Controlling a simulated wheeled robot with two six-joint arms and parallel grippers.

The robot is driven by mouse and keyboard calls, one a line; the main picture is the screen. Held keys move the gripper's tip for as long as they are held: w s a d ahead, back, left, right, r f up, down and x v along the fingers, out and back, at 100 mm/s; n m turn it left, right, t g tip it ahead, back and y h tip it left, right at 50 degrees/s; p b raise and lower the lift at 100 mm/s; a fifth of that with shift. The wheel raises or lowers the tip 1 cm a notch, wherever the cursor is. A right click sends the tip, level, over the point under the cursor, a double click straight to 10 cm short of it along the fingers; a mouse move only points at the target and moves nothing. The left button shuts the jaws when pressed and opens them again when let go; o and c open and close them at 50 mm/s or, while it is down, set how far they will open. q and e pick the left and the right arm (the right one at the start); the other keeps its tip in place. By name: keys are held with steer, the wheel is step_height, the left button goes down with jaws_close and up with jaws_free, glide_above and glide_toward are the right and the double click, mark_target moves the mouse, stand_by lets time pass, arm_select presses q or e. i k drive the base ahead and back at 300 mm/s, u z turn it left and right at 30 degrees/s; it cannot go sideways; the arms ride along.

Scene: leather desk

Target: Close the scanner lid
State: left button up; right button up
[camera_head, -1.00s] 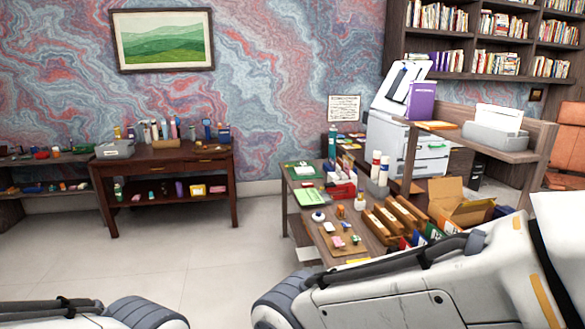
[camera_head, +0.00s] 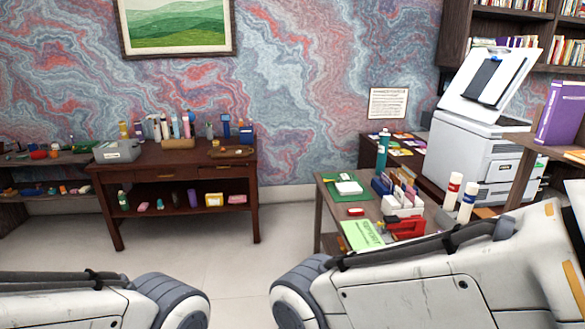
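The white scanner (camera_head: 468,152) stands at the right, behind the cluttered desk. Its lid (camera_head: 490,82) is raised and tilted back, with a dark panel on its underside. My two arms show only as white links along the bottom of the view, one from the left and one from the right. Neither gripper is in view. Both arms are well apart from the scanner.
A desk (camera_head: 333,207) with a teal bottle (camera_head: 383,150), a red stapler (camera_head: 407,227) and white tubes stands in front of the scanner.

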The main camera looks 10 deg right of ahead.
mark_target(481, 89)
steer(key=i, duration=3.85)
steer(key=z, duration=2.6)
